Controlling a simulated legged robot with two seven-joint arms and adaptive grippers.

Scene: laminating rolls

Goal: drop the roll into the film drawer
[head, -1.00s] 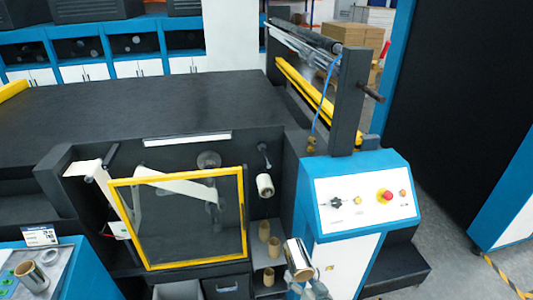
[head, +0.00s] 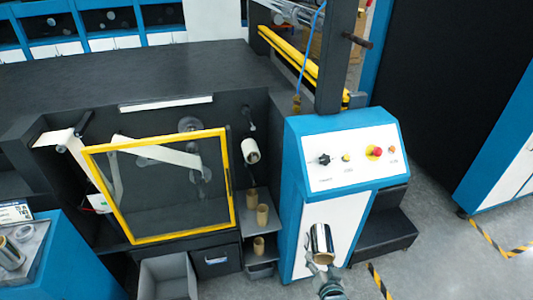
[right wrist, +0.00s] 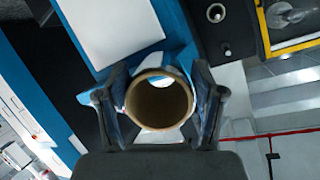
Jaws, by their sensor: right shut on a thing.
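My right gripper (head: 322,264) is shut on a shiny silver film roll (head: 321,240). It holds the roll nearly upright in front of the white front of the control cabinet. In the right wrist view the roll's hollow brown core (right wrist: 160,103) faces the camera, between the two dark fingers of the gripper (right wrist: 158,112). Under the machine, a black drawer with a handle (head: 215,262) looks shut. An open grey bin or drawer (head: 165,284) stands left of it; I cannot tell which is the film drawer. My left gripper is out of view.
Several brown cores (head: 262,215) stand on shelves left of the control cabinet (head: 340,225). A yellow-framed guard (head: 165,238) covers the rollers. Another roll (head: 10,254) lies on the blue-sided table at lower left. Black steps (head: 385,240) stand right of the cabinet.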

